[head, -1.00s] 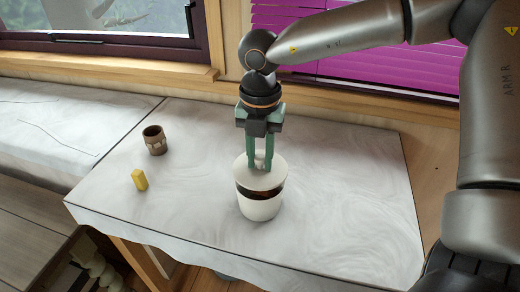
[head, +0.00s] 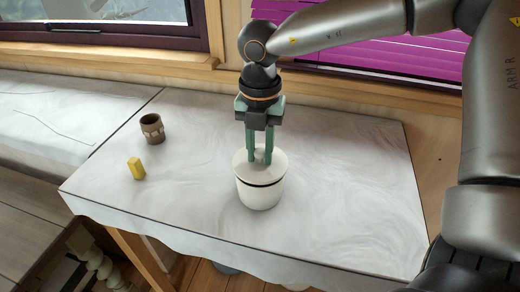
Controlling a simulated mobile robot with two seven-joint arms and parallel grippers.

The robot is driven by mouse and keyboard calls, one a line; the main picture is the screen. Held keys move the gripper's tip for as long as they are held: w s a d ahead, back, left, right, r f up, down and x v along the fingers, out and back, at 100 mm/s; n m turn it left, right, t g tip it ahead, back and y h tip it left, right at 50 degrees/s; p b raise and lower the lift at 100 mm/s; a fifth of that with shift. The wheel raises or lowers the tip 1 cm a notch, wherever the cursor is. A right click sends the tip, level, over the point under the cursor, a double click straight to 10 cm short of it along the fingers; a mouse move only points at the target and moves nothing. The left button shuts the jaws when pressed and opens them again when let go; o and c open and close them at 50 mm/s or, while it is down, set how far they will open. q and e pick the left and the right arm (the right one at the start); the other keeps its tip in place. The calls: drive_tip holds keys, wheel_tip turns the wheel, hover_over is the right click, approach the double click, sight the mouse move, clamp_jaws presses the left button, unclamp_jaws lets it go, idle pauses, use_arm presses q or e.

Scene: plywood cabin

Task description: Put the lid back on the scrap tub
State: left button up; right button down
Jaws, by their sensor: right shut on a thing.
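The scrap tub (head: 260,195) is a white, round tub standing upright on the table. Its white lid (head: 272,171) is over the mouth, roughly level, with a thin dark line between lid and tub wall. From this view I cannot tell whether the lid rests fully on the rim. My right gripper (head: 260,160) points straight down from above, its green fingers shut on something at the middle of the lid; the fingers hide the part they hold. My left gripper is not in view.
A brown cup (head: 152,129) and a small yellow block (head: 136,168) stand on the table (head: 350,180) left of the tub. The tabletop right of the tub is clear. A window with magenta blinds (head: 390,50) is behind.

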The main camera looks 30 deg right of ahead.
drive_tip(key=shift+f+b, duration=0.1)
drive_tip(key=shift+b, duration=0.8)
idle(0.8)
drive_tip(key=shift+f+b, duration=0.35)
drive_tip(key=shift+b, duration=0.25)
drive_tip(key=shift+f+b, duration=0.2)
drive_tip(key=shift+b, duration=0.75)
idle(1.4)
idle(0.3)
drive_tip(key=shift+c, duration=0.6)
unclamp_jaws()
drive_tip(key=shift+r, duration=0.1)
drive_tip(key=shift+r+p, duration=2)
drive_tip(key=shift+r, duration=1.45)
